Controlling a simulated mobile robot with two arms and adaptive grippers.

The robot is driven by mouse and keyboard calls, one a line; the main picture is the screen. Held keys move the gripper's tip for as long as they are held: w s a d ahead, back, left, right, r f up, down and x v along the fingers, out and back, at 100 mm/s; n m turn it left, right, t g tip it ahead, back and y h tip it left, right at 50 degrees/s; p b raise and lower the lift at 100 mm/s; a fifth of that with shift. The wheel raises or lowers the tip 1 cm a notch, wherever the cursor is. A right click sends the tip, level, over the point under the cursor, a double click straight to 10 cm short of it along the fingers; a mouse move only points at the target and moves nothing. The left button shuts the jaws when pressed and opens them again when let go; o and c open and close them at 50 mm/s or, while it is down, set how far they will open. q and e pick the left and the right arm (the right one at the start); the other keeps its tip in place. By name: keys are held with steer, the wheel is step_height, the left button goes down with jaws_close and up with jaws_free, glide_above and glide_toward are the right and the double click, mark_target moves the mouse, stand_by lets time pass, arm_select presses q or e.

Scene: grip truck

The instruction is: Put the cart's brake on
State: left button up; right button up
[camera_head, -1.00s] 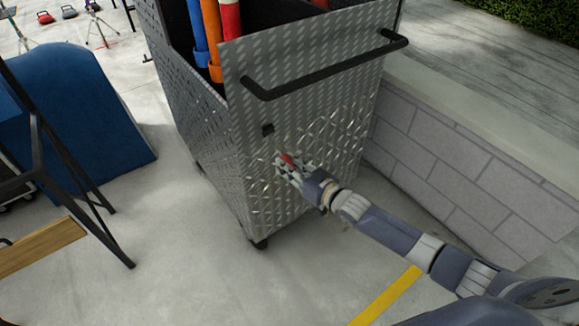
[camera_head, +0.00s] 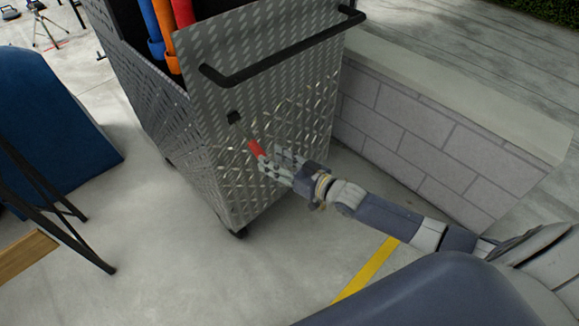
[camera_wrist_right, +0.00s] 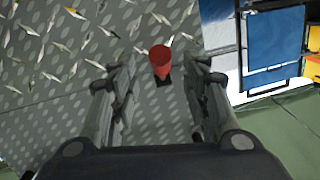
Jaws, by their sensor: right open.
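The cart (camera_head: 285,110) is a tall grey diamond-plate box with a black push handle (camera_head: 285,50) on its near side. In the right wrist view the red grip (camera_wrist_right: 160,58) shows between and beyond the two fingertips of the open gripper (camera_wrist_right: 162,75). I cannot tell whether a finger touches it. My left gripper is not in view.
Blue, orange and red tubes (camera_head: 165,30) stand in the cart. A low block wall (camera_head: 420,140) runs close along the cart's right side. A blue ramp-like block (camera_head: 50,125) and a black-legged stand (camera_head: 75,235) are at the left.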

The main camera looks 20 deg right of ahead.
steer(key=v, duration=0.5)
steer(key=shift+s, duration=0.2)
stand_by(0.3)
steer(key=s+d+f+m+g+h+p, duration=0.1)
steer(key=s+d+f+g+h, duration=0.2)
steer(key=f, duration=0.6)
steer(key=s+d+f+h, duration=0.1)
steer(key=s+d+f, duration=0.1)
steer(key=s+f, duration=0.5)
steer(key=s+d+f+m+g+h+p, duration=0.1)
steer(key=d+f+g+h, duration=0.15)
steer(key=f, duration=0.95)
steer(key=s+a+f+g, duration=0.2)
steer(key=s+f, duration=0.3)
steer(key=s, duration=0.6)
steer(key=s+a+f+g, duration=0.2)
steer(key=s+f, duration=0.4)
steer(key=s, duration=0.5)
steer(key=s+a+f+g+h, duration=0.1)
steer(key=s+f+g, duration=0.3)
steer(key=s, duration=0.7)
steer(key=shift+s+a+f+n+p, duration=0.4)
steer(key=shift+a+f+p, duration=0.05)
steer(key=shift+a+f, duration=0.3)
